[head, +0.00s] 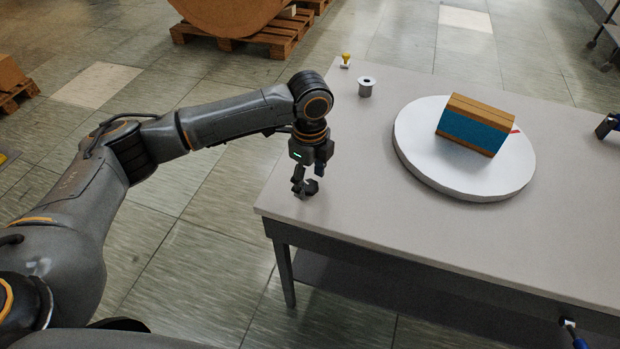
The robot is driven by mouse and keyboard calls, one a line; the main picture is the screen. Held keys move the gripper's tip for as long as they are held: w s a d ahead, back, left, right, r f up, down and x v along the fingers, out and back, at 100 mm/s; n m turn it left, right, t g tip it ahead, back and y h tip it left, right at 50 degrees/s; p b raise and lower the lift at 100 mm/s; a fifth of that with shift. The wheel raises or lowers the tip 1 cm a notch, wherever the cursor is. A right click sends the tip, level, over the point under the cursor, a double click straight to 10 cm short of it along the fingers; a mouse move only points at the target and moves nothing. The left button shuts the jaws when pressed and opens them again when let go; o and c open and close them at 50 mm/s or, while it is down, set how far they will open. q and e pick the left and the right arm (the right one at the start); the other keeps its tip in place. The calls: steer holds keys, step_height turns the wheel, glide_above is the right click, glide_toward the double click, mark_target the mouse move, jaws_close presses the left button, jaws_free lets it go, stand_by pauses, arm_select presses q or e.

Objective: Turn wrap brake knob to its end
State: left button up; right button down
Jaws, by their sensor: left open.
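My left gripper (305,189) points down, open and empty, just above the left end of the grey table (350,200). A white round turntable (415,150) lies on the table to its right, with a brown box with a blue band (475,127) on top. I cannot tell for sure which part is the wrap brake knob. A small part with a pale tip and blue body (569,323) shows at the table's front side, cut off by the bottom edge. My left gripper is far from it. My right gripper is not in view.
A small grey spool (365,88) and a yellow-topped piece on a white base (345,61) stand at the table's back left. A dark device (607,126) is cut off at the right edge. Wooden pallets (240,40) stand on the floor behind. The table's front left is clear.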

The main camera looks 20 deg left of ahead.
arm_select(q)
steer(key=shift+f, duration=0.35)
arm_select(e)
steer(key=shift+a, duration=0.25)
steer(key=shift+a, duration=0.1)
arm_select(q)
steer(key=c, duration=1.2)
steer(key=shift+r+m+p, duration=0.2)
steer(key=shift+m+p, duration=0.6)
steer(key=shift+p, duration=0.3)
steer(key=m+p, duration=0.3)
steer(key=shift+s, duration=0.1)
steer(key=m+p, duration=0.2)
steer(key=m, duration=0.2)
steer(key=shift+f+m+p, duration=0.1)
steer(key=shift+m+p, duration=0.25)
steer(key=shift+m, duration=0.05)
steer(key=shift+f+m+p, duration=0.1)
steer(key=shift+m+p, duration=0.4)
steer(key=shift+m, duration=1.1)
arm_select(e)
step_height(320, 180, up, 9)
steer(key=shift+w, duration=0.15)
